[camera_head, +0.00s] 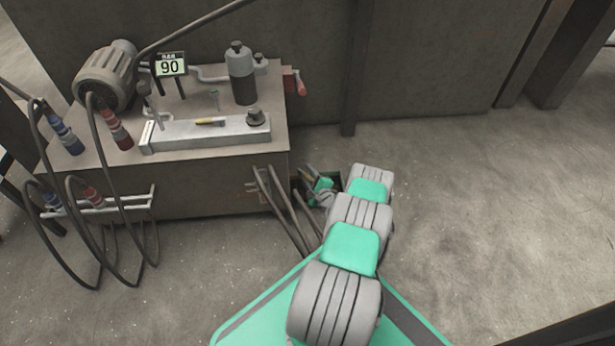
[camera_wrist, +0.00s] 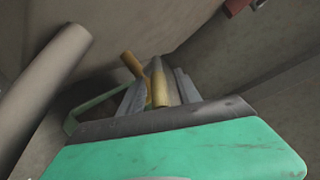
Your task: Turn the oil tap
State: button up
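A brass-coloured fitting with a side stub (camera_wrist: 157,84), which looks like the oil tap, shows in the wrist view between my two fingers. My gripper (camera_wrist: 160,92) has its grey fingers apart, one on either side of the fitting. I cannot tell whether either finger touches it. In the head view my gripper (camera_head: 309,177) is low beside the right side of the hydraulic unit (camera_head: 205,190), near the floor. My arm hides part of this area, and the fitting cannot be made out there.
Hoses (camera_head: 283,205) run down beside my gripper, and a thick pipe (camera_wrist: 45,80) is close on the left in the wrist view. A red handle (camera_head: 295,82) sticks out at the unit's upper right. The floor to the right is clear.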

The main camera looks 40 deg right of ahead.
jog(key=shift+c, duration=0.3)
grip_shut()
dwell(1.0)
